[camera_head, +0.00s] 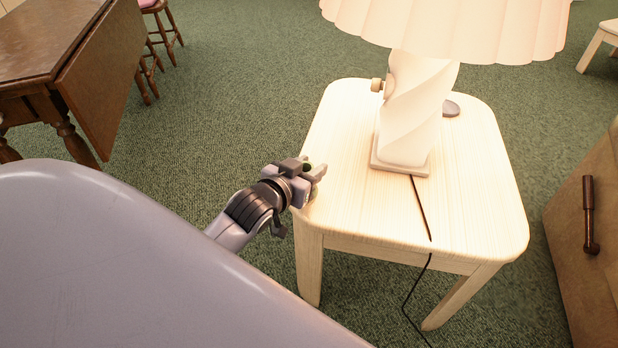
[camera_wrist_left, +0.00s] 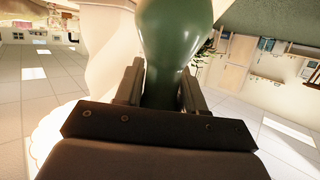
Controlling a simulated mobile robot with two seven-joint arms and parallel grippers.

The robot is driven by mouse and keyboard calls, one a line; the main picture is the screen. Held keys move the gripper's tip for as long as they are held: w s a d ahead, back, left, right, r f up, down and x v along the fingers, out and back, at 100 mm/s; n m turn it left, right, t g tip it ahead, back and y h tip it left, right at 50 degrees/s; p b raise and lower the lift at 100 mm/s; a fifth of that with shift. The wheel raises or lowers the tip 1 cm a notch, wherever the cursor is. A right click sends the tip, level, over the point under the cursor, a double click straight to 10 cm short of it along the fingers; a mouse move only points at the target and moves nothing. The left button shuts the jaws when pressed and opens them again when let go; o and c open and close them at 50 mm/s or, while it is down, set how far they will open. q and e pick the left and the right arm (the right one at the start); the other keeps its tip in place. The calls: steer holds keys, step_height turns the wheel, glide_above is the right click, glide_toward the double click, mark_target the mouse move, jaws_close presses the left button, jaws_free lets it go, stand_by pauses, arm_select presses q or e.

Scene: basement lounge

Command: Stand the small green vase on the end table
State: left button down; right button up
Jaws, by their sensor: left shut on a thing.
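The small green vase (camera_wrist_left: 176,38) fills the top middle of the left wrist view, with its narrow part between my two dark fingers. In the head view only a bit of dark green (camera_head: 307,166) shows at the fingers; the gripper hides the rest. My left gripper (camera_head: 318,178) is shut on the vase at the left edge of the pale wooden end table (camera_head: 470,205). I cannot tell whether the vase touches the tabletop. My right gripper is not in view.
A white twisted lamp (camera_head: 418,110) with a pleated shade (camera_head: 450,28) stands toward the back of the end table. Its dark cord (camera_head: 421,208) runs over the front edge. The tabletop's front left and right side are bare. A brown drop-leaf table (camera_head: 70,45) stands far left.

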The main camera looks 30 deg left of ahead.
arm_select(q)
steer(key=shift+f, duration=1.05)
steer(key=c, duration=0.7)
jaws_free()
steer(key=shift+o, duration=0.2)
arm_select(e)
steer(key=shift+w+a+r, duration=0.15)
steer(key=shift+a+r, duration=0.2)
